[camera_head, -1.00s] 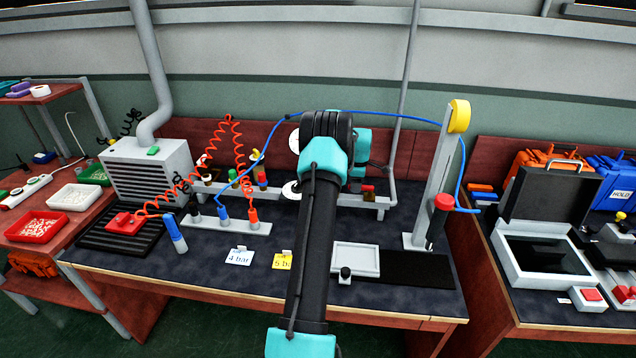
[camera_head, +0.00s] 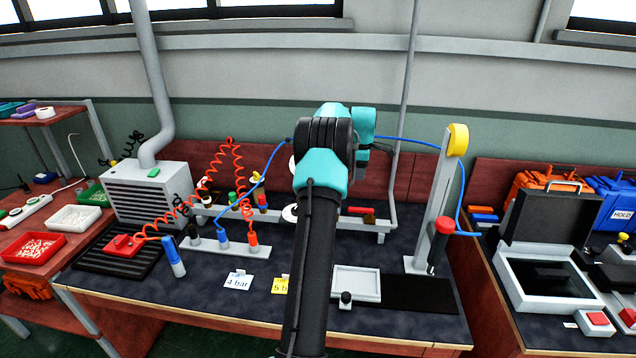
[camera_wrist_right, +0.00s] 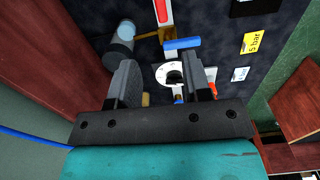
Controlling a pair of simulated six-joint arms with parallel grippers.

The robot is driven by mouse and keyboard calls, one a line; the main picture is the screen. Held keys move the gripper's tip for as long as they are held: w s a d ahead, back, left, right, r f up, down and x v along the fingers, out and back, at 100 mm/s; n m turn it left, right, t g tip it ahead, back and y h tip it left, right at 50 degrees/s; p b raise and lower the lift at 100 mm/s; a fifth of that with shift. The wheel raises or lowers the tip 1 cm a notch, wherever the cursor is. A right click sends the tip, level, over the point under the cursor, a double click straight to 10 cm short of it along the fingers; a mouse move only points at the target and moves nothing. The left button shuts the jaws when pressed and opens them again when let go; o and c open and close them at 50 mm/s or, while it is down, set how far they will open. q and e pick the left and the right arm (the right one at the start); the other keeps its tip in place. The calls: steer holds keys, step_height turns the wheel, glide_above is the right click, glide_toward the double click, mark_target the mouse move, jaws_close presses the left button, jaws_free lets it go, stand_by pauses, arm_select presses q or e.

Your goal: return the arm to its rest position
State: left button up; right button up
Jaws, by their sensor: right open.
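My right arm (camera_head: 316,240), black and teal, rises up the middle of the head view in front of the bench. Its wrist is high above the bench top, and its gripper is mostly hidden behind the wrist there. In the right wrist view my right gripper (camera_wrist_right: 164,72) is open, with two dark fingers apart and nothing held between them. Beyond the fingers, some way off, is a white round flange (camera_wrist_right: 162,76) with a dark centre. My left gripper is in neither view.
The dark bench (camera_head: 210,305) carries a hose manifold (camera_head: 225,250), a red air tool (camera_head: 123,245), a white tray (camera_head: 356,284) and a grey post (camera_head: 432,210) with a yellow top. A blue hose (camera_head: 415,143) arches behind my arm. An open black case (camera_head: 545,230) stands right.

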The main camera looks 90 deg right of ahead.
step_height(320, 180, up, 2)
steer(key=shift+w, duration=0.1)
stand_by(0.5)
